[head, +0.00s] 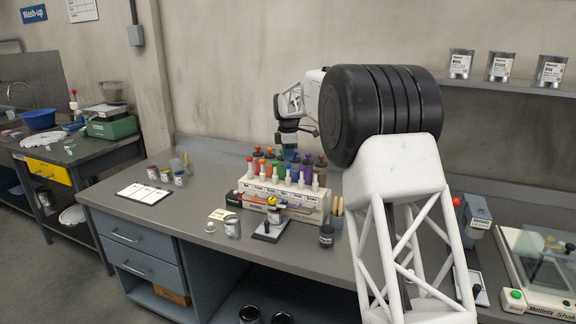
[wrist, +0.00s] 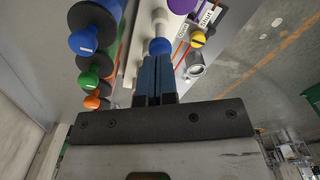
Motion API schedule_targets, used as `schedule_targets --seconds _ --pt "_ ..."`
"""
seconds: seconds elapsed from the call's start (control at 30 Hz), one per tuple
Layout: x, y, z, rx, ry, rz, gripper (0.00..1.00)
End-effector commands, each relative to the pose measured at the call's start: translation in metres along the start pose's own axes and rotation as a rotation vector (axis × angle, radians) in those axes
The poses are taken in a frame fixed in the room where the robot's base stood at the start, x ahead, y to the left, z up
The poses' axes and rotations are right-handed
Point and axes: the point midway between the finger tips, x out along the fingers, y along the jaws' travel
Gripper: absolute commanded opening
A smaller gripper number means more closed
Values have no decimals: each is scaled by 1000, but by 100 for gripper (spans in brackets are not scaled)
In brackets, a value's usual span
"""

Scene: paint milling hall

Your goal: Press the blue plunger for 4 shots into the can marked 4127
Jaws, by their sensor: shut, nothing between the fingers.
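My gripper (head: 288,150) is over the rack of coloured dispensers (head: 258,200) on the bench. In the wrist view my gripper (wrist: 158,62) is shut and empty, its fingertips right at a small blue plunger (wrist: 160,46) on a white stem. I cannot tell whether they touch it. I cannot read 4127 on any can.
Other plungers flank the blue one, with purple (wrist: 178,5) close by and a larger blue knob (wrist: 84,43) in the other row.

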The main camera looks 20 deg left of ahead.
Motion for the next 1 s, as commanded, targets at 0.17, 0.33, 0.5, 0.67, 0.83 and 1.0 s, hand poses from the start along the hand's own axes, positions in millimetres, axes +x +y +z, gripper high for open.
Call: schedule_targets --seconds 0.17,0.33,0.5,0.67,0.83,1.0 --pt "6 0 0 0 0 -1 0" --pt "10 0 0 0 0 -1 0" --pt "15 0 0 0 0 -1 0" --pt "19 0 0 0 0 -1 0" --pt "25 0 0 0 0 -1 0" --pt "30 0 0 0 0 -2 0"
